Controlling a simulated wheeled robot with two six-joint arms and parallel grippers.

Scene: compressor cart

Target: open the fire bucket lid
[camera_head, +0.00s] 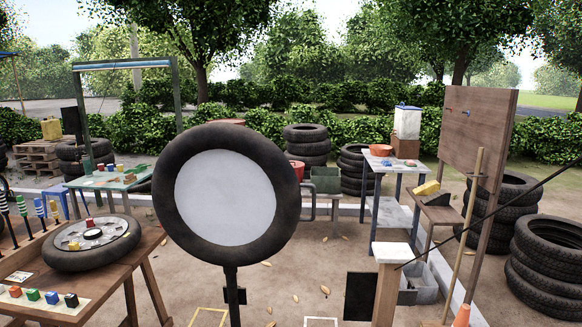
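I cannot pick out a fire bucket with certainty. A red, bucket-like thing (298,169) shows just right of the large tyre sign, which partly hides it. I cannot tell whether it has a lid. A red-orange basin (381,150) stands on the blue-legged table at the right. Neither of my grippers is in view.
A tyre ring with a white face (225,197) stands on a pole close in front. A wooden bench (122,272) with a tyre is at left. Tyre stacks (547,265) and a wooden board (478,135) stand at right. Some sandy ground (310,265) between is open.

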